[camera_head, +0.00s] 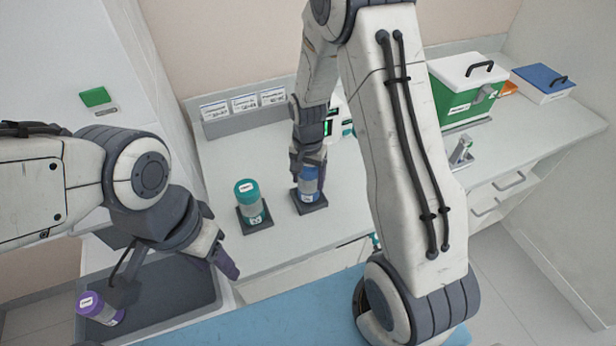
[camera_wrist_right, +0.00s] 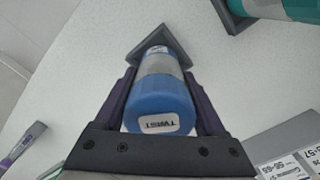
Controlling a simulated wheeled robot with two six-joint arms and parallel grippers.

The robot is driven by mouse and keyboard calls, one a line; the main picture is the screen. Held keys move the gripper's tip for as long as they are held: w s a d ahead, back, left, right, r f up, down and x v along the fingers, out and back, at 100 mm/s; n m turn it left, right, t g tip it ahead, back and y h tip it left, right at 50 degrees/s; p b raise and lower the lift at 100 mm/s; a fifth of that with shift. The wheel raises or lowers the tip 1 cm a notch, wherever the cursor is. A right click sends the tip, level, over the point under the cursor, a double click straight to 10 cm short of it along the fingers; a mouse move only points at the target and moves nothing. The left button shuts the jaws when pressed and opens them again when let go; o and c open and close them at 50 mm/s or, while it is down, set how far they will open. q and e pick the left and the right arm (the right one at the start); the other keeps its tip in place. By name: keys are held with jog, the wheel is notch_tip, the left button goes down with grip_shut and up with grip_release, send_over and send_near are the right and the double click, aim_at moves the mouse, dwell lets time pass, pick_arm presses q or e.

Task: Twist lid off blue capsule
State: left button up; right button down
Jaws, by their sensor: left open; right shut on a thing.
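The blue capsule (camera_head: 308,187) stands upright on a dark square holder (camera_head: 312,204) on the counter. Its blue lid, marked TWIST (camera_wrist_right: 160,105), and its grey band show in the right wrist view. My right gripper (camera_head: 308,163) comes down from above with its fingers on both sides of the lid, shut on it. In the wrist view the right gripper (camera_wrist_right: 160,110) frames the lid, which appears to be still on the capsule. My left gripper (camera_head: 178,275) is open and empty, with its fingers apart, low at the left near the dark basin.
A teal capsule (camera_head: 249,198) stands on a holder left of the blue one. A row of labelled cards (camera_head: 243,104) stands behind. A green box (camera_head: 465,88) sits at the back right.

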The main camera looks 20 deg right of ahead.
jog(key=shift+f, duration=0.2)
dwell(0.4)
jog(key=shift+f+b, duration=0.45)
jog(key=shift+f, duration=0.05)
dwell(0.3)
